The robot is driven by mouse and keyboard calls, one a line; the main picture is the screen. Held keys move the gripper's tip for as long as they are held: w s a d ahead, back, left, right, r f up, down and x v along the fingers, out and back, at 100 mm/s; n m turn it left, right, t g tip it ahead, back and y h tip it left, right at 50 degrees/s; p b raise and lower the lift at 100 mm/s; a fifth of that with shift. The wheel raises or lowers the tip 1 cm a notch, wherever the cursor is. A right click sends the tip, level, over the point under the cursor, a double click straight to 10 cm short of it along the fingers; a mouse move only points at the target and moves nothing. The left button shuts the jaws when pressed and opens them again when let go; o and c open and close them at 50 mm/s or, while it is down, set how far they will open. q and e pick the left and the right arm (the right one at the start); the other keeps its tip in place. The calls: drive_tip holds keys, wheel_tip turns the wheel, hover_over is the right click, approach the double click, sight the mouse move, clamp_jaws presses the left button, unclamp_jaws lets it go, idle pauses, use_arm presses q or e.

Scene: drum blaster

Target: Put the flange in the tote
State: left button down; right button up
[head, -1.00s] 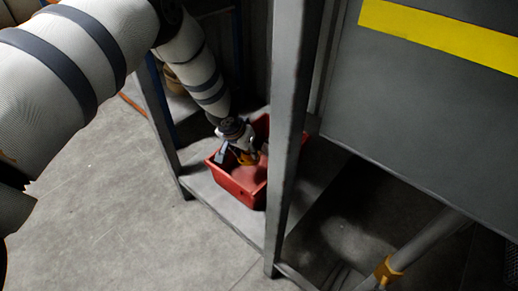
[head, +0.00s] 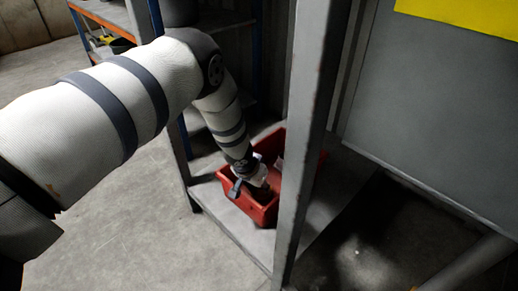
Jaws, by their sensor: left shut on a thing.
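The red tote (head: 265,215) stands on the low grey shelf, left of and partly behind a grey upright post. My left arm reaches down from the upper left, and my left gripper (head: 254,187) is at the tote's left part, low over its opening. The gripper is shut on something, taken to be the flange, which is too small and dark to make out. The tote's right part is hidden by the post. My right gripper is not in view.
The grey post (head: 309,150) rises close to the right of the tote. A large grey panel with a yellow strip (head: 465,17) stands further right. An orange and blue shelf (head: 105,15) is at the upper left. The floor at the lower left is clear.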

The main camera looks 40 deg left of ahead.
use_arm(q)
drive_tip(key=c, duration=1.1)
unclamp_jaws()
